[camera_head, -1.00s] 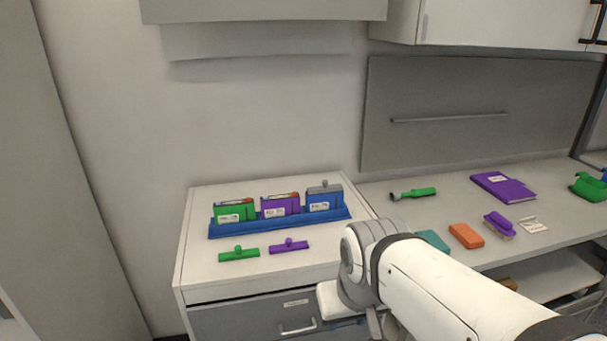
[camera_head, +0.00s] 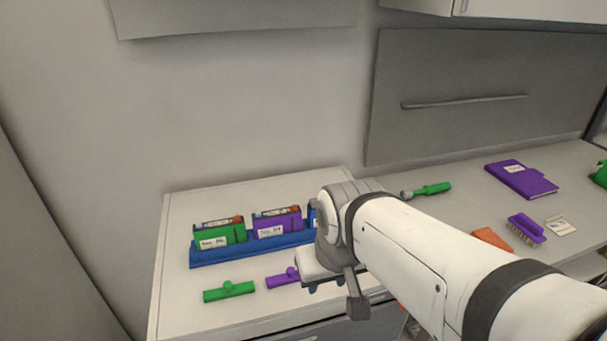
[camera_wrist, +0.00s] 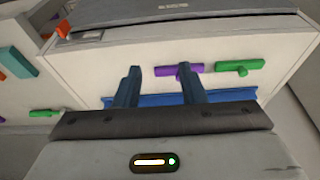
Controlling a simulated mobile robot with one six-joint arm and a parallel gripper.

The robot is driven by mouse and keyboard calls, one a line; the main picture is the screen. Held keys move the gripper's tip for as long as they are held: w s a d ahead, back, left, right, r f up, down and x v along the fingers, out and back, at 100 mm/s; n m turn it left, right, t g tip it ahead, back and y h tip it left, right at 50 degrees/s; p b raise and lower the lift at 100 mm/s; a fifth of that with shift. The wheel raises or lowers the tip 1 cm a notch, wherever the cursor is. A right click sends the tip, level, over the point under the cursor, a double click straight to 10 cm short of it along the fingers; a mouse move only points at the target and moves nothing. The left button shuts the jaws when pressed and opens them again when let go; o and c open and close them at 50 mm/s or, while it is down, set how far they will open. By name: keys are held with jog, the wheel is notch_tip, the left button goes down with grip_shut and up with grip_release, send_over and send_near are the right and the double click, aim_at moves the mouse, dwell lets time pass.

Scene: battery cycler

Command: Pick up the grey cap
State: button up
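The grey cap is not visible now; my arm covers the right end of the blue rack (camera_head: 215,257) in the head view. A sliver of the blue battery (camera_head: 312,216) shows beside the arm. My gripper (camera_head: 326,287) is over the right part of the white cabinet top, in front of the rack. In the wrist view my two dark blue fingers (camera_wrist: 158,88) stand apart with nothing seen held between them. The rack's edge (camera_wrist: 228,95) shows just beyond and below the fingers.
Green (camera_head: 219,237) and purple (camera_head: 276,222) batteries stand in the rack. A green cap (camera_head: 229,291) and a purple cap (camera_head: 283,278) lie in front. A green-handled tool (camera_head: 432,188), purple notebook (camera_head: 521,180) and brush (camera_head: 526,227) lie on the right counter.

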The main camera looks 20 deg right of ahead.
jog(key=shift+o, duration=0.3)
jog(key=shift+w+r, duration=0.1)
jog(key=shift+w, duration=0.1)
jog(key=w+d+r+m, duration=0.2)
jog(key=w+d+m, duration=0.1)
jog(key=w, duration=0.5)
jog(key=w+d+r+m+g+b, duration=0.1)
jog(key=w+d+r+m, duration=0.1)
jog(key=w, duration=0.6)
jog(key=w+d+r+m+g+h+b, duration=0.1)
jog(key=w+d+m, duration=0.3)
jog(key=w, duration=0.4)
jog(key=shift+d+r, duration=0.6)
jog(key=shift+r, duration=0.1)
jog(key=f, duration=0.7)
jog(key=shift+w+p, duration=0.4)
grip_shut()
